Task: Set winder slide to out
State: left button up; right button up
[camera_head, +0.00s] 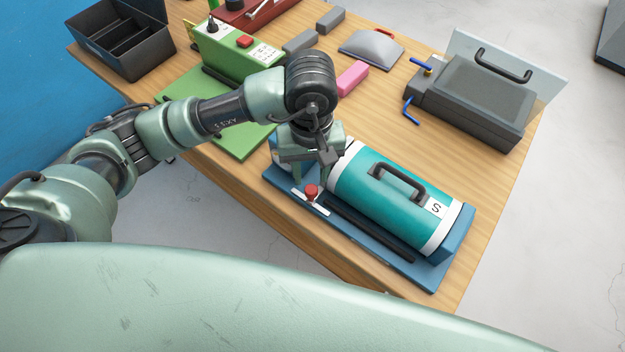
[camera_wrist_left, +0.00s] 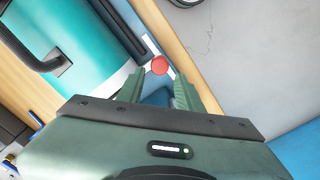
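The winder (camera_head: 395,205) is a teal drum with white end bands and a black handle, on a blue base at the table's front edge. Its slide has a red knob (camera_head: 311,191), at the left end of a dark slot (camera_head: 370,232) along the base, over a white strip. My left gripper (camera_head: 318,172) is over the left end of the winder, close to the knob. In the left wrist view the fingers (camera_wrist_left: 160,80) are apart, with the red knob (camera_wrist_left: 160,65) just past the tips, in line with the gap. Contact cannot be told. My right gripper is out of view.
A green machine (camera_head: 230,50) and a pink block (camera_head: 352,78) lie behind my left arm. A grey case with a clear lid (camera_head: 475,95) and blue levers stands at the right. A black open bin (camera_head: 125,40) is far left. Floor lies beyond the front edge.

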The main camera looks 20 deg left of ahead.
aim_at(311, 189)
pick_arm(q)
notch_tip(311, 189, down, 6)
jog(key=shift+p, duration=0.65)
grip_shut()
jog(key=shift+r, duration=0.1)
dwell(0.9)
